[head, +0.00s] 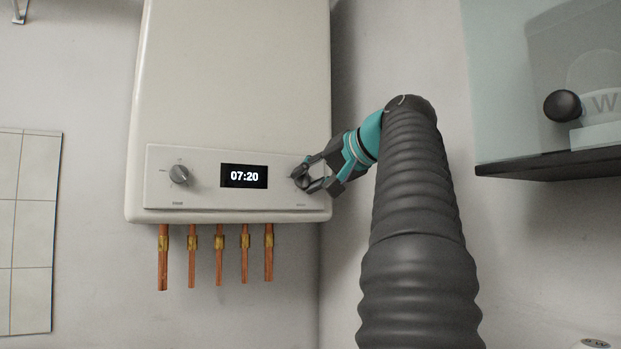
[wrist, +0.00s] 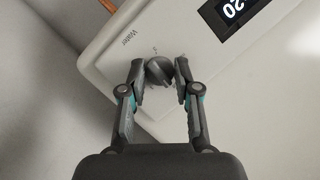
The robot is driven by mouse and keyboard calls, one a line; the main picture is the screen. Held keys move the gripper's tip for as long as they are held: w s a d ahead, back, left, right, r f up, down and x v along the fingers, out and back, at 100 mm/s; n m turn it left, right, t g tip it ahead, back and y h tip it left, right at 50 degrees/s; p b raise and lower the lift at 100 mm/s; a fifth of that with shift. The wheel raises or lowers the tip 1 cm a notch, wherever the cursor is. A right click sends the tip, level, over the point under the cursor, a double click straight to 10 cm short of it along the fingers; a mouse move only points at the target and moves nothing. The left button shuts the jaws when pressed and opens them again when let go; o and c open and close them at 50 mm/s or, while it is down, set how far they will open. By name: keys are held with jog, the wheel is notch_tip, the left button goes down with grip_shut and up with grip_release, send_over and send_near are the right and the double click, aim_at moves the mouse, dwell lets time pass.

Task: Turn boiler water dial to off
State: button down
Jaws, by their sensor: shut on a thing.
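The boiler (head: 235,90) is a cream box on the wall with a control panel (head: 220,196) along its lower front. The water dial (wrist: 158,72) is a round grey knob beside the word "Water" in the wrist view, where the picture is turned. My gripper (head: 303,180) reaches the panel's right end from the right, and its fingers mostly cover the dial in the head view. In the wrist view my gripper (wrist: 160,69) has one fingertip on each side of the dial and is shut on it. The dial's small markings are too small to read.
A second grey dial (head: 180,174) sits at the panel's left end. A display (head: 244,176) between them reads 07:20. Several copper pipes (head: 192,262) hang below the boiler. A dark-edged shelf or cabinet (head: 550,163) juts out at the right. Bare wall lies below the boiler.

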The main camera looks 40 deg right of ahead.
dwell(0.3)
jog(key=c, duration=0.8)
grip_release()
jog(key=shift+c, duration=0.2)
